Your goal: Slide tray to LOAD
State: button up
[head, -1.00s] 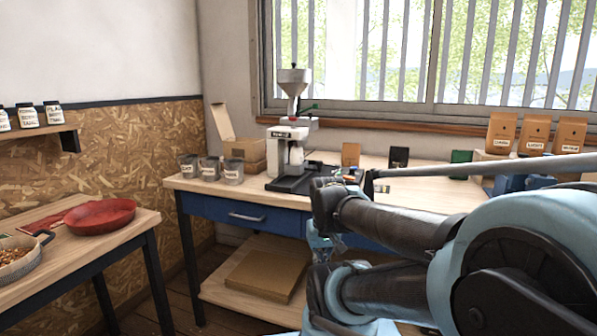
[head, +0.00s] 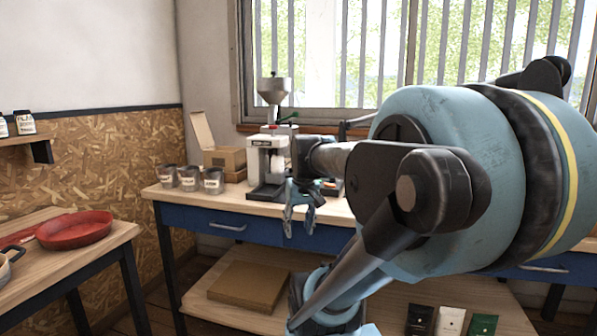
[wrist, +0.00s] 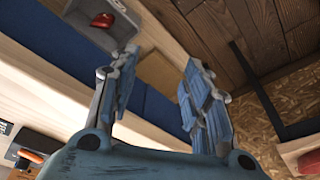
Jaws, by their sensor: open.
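A white bench machine (head: 266,158) with a metal hopper (head: 273,90) stands on the blue-drawered workbench (head: 240,199). A dark flat base or tray (head: 264,193) shows at its foot, partly hidden by my arm; I cannot tell whether it is the sliding tray. No LOAD mark is readable. My gripper (head: 300,226) hangs fingers down in front of the bench's front edge, to the right of the machine's foot. It is open and empty. In the wrist view my gripper (wrist: 160,95) shows its fingers well apart, with the blue bench front behind.
Several labelled metal cups (head: 189,178) and an open cardboard box (head: 222,158) stand left of the machine. A cardboard slab (head: 248,287) and several pouches (head: 450,321) are on the lower shelf. A side table with a red pan (head: 75,230) is at left. My arm hides the bench's right side.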

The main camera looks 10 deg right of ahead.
jog(key=w+d+r+n+t, duration=0.1)
jog(key=w+d+r, duration=0.3)
jog(key=w+r, duration=0.5)
jog(key=w+d+r, duration=0.4)
jog(key=w+r, duration=0.3)
jog(key=w, duration=0.4)
jog(key=w+d+r+n+t, duration=0.1)
jog(key=w+d+r, duration=0.3)
jog(key=w+r, duration=0.5)
jog(key=shift+y, duration=0.4)
jog(key=x, duration=1.9)
jog(key=shift+w+a+r, duration=0.1)
jog(key=shift+a, duration=0.05)
jog(key=shift+c, duration=0.6)
grip_shut()
